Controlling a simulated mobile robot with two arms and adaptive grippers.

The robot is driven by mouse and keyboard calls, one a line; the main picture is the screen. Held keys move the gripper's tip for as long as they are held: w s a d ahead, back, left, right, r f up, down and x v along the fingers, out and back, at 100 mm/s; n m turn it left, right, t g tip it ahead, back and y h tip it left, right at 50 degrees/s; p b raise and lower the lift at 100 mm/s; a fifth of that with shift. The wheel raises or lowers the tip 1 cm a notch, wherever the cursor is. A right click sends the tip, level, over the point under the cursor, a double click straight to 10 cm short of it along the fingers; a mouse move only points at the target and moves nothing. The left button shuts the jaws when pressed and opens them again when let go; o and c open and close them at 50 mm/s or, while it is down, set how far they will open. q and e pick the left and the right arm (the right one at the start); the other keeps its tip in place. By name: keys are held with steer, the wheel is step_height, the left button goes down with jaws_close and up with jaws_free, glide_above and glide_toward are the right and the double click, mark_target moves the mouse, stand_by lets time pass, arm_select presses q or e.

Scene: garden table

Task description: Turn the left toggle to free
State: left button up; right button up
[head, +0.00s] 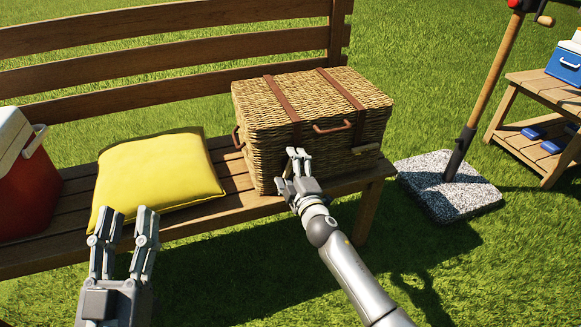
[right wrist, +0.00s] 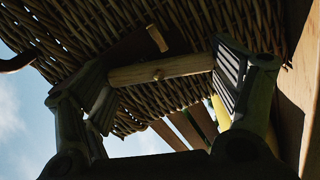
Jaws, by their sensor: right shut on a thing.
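A wicker hamper (head: 268,140) with two brown leather straps stands shut on the bench. My right gripper (head: 298,154) is at its front, below the left strap, and hides the left toggle in the head view. In the right wrist view the left toggle (right wrist: 160,71), a pale wooden bar with a brass pin, spans between the two fingers, which are shut on its ends. The right toggle (head: 366,148) lies level on the hamper's front. My left gripper (head: 124,217) is open and empty, in front of the bench.
A yellow cushion (head: 155,172) lies left of the hamper on the wooden bench (head: 238,204). A red and white cooler (head: 22,185) stands at the far left. A parasol base (head: 430,185) and a side table (head: 545,85) stand right. Grass is open in front.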

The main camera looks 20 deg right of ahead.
arm_select(q)
steer(key=shift+w+f, duration=0.1)
steer(key=shift+f, duration=0.15)
arm_select(e)
steer(key=shift+n, duration=1.3)
arm_select(q)
steer(key=shift+f, duration=0.1)
arm_select(e)
steer(key=shift+a, duration=0.1)
steer(key=shift+f, duration=0.1)
steer(key=o, duration=0.9)
arm_select(q)
steer(key=shift+y, duration=0.3)
arm_select(e)
steer(key=s, duration=1.2)
steer(key=shift+d, duration=0.25)
